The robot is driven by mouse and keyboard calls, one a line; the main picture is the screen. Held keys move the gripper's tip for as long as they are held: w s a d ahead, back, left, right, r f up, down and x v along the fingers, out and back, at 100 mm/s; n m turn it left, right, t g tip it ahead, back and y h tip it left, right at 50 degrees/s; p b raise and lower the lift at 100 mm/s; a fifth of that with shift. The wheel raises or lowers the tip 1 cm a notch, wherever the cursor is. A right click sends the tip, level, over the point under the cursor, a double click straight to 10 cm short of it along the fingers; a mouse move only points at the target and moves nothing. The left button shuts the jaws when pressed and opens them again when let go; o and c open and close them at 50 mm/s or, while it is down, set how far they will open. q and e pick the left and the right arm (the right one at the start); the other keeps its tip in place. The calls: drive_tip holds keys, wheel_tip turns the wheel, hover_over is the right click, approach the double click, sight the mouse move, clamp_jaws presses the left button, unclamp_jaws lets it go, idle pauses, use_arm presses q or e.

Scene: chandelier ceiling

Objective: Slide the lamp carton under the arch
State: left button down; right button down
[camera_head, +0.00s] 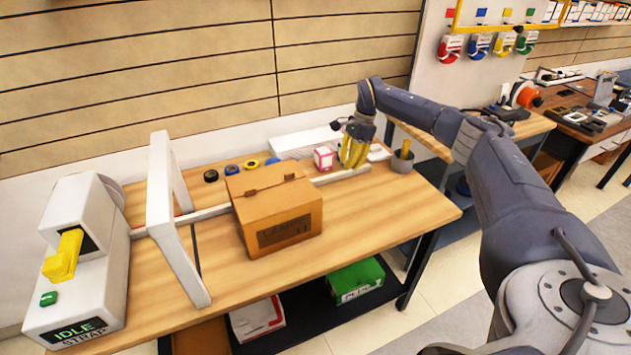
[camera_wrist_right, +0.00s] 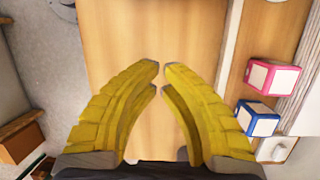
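The lamp carton (camera_head: 275,208), a brown box with a dark printed label, sits on the wooden bench to the right of the white arch (camera_head: 171,215). None of it appears under the arch. My right gripper (camera_head: 354,160), with yellow fingers, is beyond the carton's right side, apart from it, over the back right of the bench. In the right wrist view its fingertips (camera_wrist_right: 162,66) almost meet, with nothing held between them. I cannot make out the carton for certain in that view. My left gripper is not in view.
A white strapping machine (camera_head: 85,285) with a yellow lever stands left of the arch. A pale rail (camera_head: 205,213) runs through the arch and behind the carton. A pink-and-white box (camera_head: 323,158) and tape rolls (camera_head: 231,169) lie at the back. The front right bench is clear.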

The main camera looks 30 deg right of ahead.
sight(233, 198)
drive_tip(key=w+a+r+n, duration=0.1)
drive_tip(key=w+a+r, duration=0.3)
drive_tip(key=a+f, duration=0.6)
drive_tip(key=f, duration=0.3)
drive_tip(key=shift+w+a+f+t, duration=0.25)
drive_tip(key=shift+a+f+t, duration=0.05)
drive_tip(key=shift+f+t, duration=0.1)
drive_tip(key=shift+a, duration=0.1)
drive_tip(key=w+a, duration=0.3)
drive_tip(key=a, duration=2.4)
drive_tip(key=shift+w, duration=0.2)
drive_tip(key=shift+d, duration=0.15)
